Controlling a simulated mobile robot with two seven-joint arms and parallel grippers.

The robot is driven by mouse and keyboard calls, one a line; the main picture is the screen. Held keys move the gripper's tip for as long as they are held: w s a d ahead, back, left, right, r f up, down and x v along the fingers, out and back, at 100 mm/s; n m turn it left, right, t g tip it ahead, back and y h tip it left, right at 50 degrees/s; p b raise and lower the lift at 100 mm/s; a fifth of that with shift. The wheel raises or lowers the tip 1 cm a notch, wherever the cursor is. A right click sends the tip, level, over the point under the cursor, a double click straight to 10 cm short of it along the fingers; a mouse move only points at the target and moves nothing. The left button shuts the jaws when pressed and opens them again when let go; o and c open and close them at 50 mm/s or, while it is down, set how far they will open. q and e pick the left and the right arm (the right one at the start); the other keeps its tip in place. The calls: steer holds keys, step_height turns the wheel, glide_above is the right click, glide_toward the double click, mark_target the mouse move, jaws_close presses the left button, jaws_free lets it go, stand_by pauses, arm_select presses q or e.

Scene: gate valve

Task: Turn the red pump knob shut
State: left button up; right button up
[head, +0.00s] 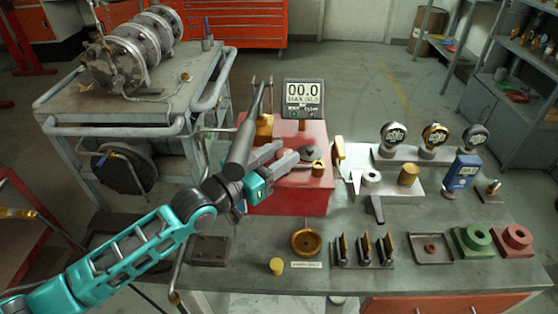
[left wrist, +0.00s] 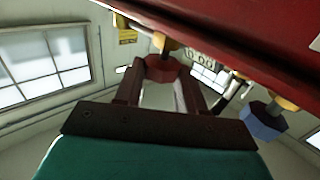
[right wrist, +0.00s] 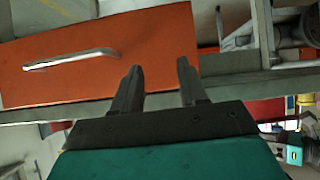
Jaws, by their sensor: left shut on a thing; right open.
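The red pump box (head: 318,197) stands on the workbench, with a display reading 00.0 (head: 303,94) behind its top. My left gripper (head: 286,153) reaches in front of the box from the left, and its fingers hide the knob in the head view. In the left wrist view, the red knob (left wrist: 166,69) sits on a brass stem below the red box wall (left wrist: 240,35). My left gripper (left wrist: 160,84) is shut on it, one finger on each side. A blue knob (left wrist: 264,120) is to its right. My right gripper (right wrist: 159,75) is open and empty.
An orange drawer (right wrist: 100,55) is close behind my right fingers. Gauges (head: 434,135), a brass bowl (head: 305,242), upright tools in a rack (head: 363,250) and green and red blocks (head: 473,240) stand on the bench (head: 225,285). A grey cart (head: 130,120) is at the left.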

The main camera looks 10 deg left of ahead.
arm_select(q)
steer(key=shift+r, duration=0.15)
steer(key=o, duration=1)
steer(key=shift+o, duration=0.2)
steer(key=v, duration=1.3)
